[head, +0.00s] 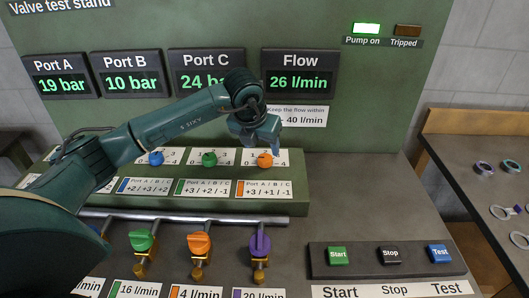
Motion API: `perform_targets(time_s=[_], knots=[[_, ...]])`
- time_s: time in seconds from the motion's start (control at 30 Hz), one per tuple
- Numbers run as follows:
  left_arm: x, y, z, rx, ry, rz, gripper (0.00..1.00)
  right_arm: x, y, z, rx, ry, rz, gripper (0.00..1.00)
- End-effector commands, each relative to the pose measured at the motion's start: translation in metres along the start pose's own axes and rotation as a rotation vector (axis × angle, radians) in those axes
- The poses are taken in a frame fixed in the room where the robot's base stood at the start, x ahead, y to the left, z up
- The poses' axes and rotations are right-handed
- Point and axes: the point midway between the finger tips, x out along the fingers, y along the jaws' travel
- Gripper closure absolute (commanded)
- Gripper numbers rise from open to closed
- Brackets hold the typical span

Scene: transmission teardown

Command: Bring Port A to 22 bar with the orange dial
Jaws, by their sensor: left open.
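The orange dial (265,160) sits at the right end of the dial row, above a label (264,189) reading Port A / B / C, +3 / +1 / -1. My left gripper (262,147) is open just above the orange dial; I cannot tell if it touches it. The Port A display (62,76) reads 19 bar. The Port B display (131,75) reads 10 bar. The Port C display (205,74) shows 24, its unit partly hidden by my arm. The Flow display (300,75) reads 26 l/min. My right gripper is not in view.
A blue dial (156,158) and a green dial (209,159) stand left of the orange one. Green, orange (199,244) and purple (260,246) valve handles stand in front. Start, Stop and Test buttons (439,253) are at the right. The Pump on lamp (366,29) is lit.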

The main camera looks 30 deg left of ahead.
Motion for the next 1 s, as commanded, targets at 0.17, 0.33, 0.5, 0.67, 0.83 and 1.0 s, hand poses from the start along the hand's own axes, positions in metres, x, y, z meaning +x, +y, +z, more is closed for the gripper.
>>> perform_targets(time_s=[0.17,0.33,0.5,0.67,0.83,1.0], knots=[[0.032,-0.001,-0.001,0.0,0.003,0.0,0.42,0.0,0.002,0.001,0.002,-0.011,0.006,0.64],[0.05,-0.001,0.0,0.001,0.001,-0.001,0.42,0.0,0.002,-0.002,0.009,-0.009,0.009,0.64],[0.055,-0.001,0.0,0.001,0.0,-0.001,0.42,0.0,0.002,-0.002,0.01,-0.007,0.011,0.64],[0.055,-0.001,0.0,0.001,0.0,-0.001,0.42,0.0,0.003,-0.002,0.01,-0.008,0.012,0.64],[0.055,-0.001,0.0,0.001,0.0,-0.002,0.52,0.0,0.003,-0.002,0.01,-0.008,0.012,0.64],[0.055,0.0,0.0,0.001,0.0,-0.002,0.66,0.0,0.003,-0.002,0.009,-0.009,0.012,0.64]])
